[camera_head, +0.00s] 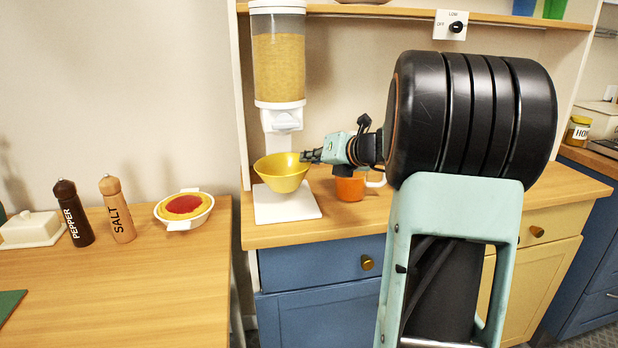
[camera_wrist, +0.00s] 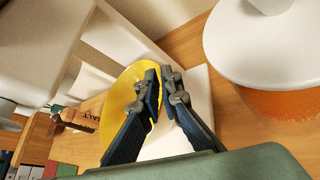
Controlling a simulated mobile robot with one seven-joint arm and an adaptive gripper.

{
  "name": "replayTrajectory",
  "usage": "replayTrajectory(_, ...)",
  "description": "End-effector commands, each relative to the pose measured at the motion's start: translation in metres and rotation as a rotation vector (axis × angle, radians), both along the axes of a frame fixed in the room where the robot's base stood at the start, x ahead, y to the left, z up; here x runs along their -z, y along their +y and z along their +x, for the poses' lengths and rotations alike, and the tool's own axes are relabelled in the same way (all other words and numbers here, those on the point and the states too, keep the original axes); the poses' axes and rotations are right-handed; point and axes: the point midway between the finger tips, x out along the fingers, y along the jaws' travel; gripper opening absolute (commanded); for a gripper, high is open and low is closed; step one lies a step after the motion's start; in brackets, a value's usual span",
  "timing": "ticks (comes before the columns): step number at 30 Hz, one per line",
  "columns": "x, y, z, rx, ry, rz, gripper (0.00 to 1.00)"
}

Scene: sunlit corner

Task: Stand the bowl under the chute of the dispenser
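The yellow bowl (camera_head: 281,174) is at the white base plate (camera_head: 287,211) of the dispenser (camera_head: 278,68), below its white chute (camera_head: 286,121). My gripper (camera_head: 306,157) comes from the right and is shut on the bowl's right rim. In the wrist view the two dark fingers (camera_wrist: 166,74) pinch the rim of the bowl (camera_wrist: 122,112), with the pale plate behind. The bowl looks roughly upright. I cannot tell whether its bottom touches the plate or hangs just above it.
An orange container (camera_head: 350,187) with a white handle stands close to the right of the plate, under my wrist. On the left table stand a pie dish (camera_head: 185,208), a salt mill (camera_head: 118,212), a pepper mill (camera_head: 73,214) and a butter dish (camera_head: 32,229).

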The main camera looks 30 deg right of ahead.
Motion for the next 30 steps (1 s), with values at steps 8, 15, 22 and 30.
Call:
replayTrajectory(8, 0.022, 0.000, -0.002, 0.004, -0.001, 0.001, 0.00)
replayTrajectory(15, 0.039, 0.001, -0.005, 0.010, -0.003, 0.000, 0.00)
replayTrajectory(22, 0.037, 0.002, -0.006, 0.011, -0.001, 0.000, 0.00)
replayTrajectory(30, 0.038, 0.002, -0.006, 0.011, 0.001, 0.000, 0.22)
